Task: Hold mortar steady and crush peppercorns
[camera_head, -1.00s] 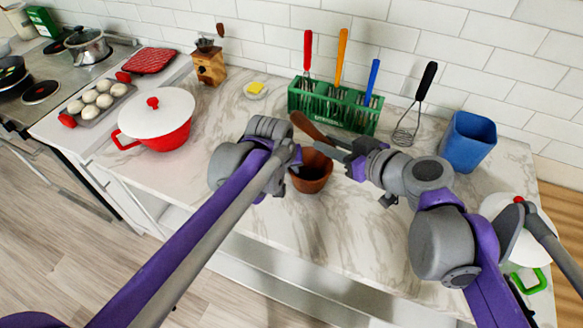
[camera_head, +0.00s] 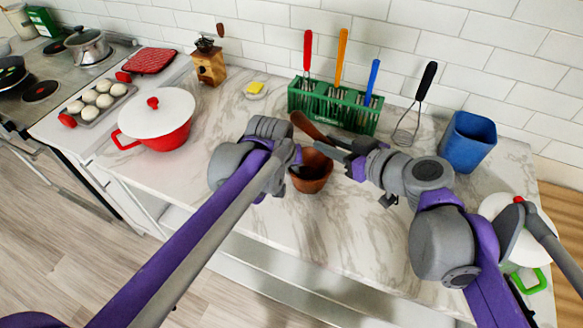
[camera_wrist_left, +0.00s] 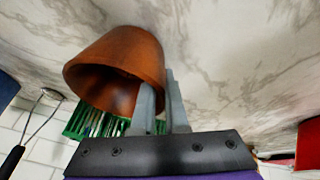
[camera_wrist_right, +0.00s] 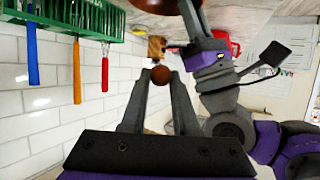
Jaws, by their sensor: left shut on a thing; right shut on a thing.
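The brown mortar (camera_head: 313,182) stands on the marble counter, partly covered by my grippers. My left gripper (camera_head: 298,163) is shut on the mortar's rim. In the left wrist view the fingers (camera_wrist_left: 158,100) pinch the wall of the mortar (camera_wrist_left: 118,50), one inside and one outside. The wooden pestle (camera_head: 307,126) slants above the mortar, its upper end leaning up-left. My right gripper (camera_head: 335,146) is shut on the pestle. In the right wrist view the pestle's round end (camera_wrist_right: 161,74) shows between the fingertips (camera_wrist_right: 160,82). I cannot see any peppercorns.
A green utensil rack (camera_head: 333,108) stands close behind the mortar. A whisk (camera_head: 410,115) and a blue container (camera_head: 468,142) are to the right. A small dish with butter (camera_head: 256,89), a wooden grinder (camera_head: 209,65) and a red pot (camera_head: 160,125) are left. The counter's front edge is near.

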